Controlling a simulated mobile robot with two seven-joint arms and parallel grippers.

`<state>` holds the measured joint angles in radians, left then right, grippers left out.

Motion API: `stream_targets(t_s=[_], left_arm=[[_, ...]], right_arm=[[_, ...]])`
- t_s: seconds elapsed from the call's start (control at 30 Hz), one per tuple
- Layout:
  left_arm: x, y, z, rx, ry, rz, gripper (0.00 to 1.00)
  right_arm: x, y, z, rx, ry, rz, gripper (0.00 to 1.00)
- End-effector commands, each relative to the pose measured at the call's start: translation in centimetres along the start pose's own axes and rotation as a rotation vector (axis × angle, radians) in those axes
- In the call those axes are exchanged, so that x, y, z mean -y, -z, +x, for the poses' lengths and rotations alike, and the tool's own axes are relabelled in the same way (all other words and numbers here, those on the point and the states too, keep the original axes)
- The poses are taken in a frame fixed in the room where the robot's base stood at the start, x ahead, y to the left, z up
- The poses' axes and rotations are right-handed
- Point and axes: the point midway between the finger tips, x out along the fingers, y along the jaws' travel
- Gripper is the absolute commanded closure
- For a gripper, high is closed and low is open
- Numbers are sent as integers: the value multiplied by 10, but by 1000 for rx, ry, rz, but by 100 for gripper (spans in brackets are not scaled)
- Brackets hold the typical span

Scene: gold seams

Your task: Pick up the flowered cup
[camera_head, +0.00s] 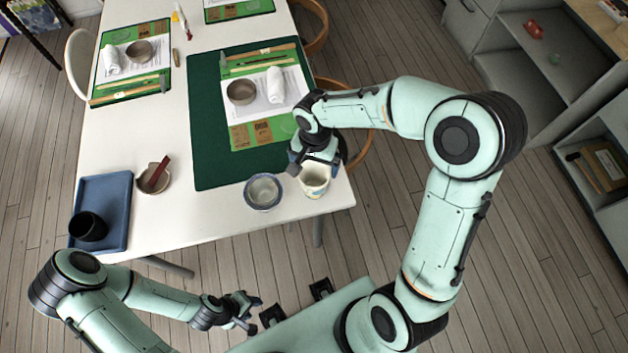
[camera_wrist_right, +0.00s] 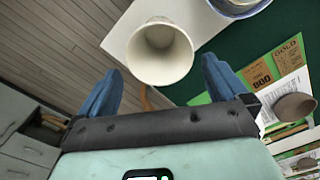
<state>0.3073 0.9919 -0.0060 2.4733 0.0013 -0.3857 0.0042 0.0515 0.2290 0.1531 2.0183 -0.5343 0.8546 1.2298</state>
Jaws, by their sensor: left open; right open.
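The flowered cup (camera_head: 314,181) is a cream cup standing upright near the table's front right corner. In the right wrist view the cup (camera_wrist_right: 160,54) shows its open mouth and empty inside, ahead of the fingers and roughly between them. My right gripper (camera_head: 315,165) is open just behind and above the cup, and partly hides its rim. Its two blue fingertips (camera_wrist_right: 163,75) are spread wide in the wrist view, with nothing clearly held. My left gripper (camera_head: 249,310) is open and empty in front of the table, away from the cup.
A blue-rimmed bowl (camera_head: 263,192) stands close left of the cup. A green mat (camera_head: 215,160) with papers and a brown bowl (camera_head: 241,91) lies behind. A blue tray (camera_head: 117,205) with a black cup (camera_head: 88,227) is at left. The table edge is close to the cup.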

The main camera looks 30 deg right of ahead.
Motion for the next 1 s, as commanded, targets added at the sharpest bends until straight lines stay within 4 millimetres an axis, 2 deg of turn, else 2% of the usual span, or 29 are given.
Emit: stream_targets(t_s=[0.3,0.63,0.8,0.83,1.0], left_arm=[[-1,1,-1,-1,0,1,57],[0,1,-1,-1,0,0,57],[0,1,-1,-1,0,0,57],[0,1,-1,-1,0,0,57],[-1,1,-1,-1,0,0,57]], right_arm=[[0,-4,44,4,-3,-1,0],[0,-3,50,1,0,0,0],[0,-3,50,1,0,0,55],[0,-3,50,1,0,0,63],[0,-3,50,0,1,0,63]])
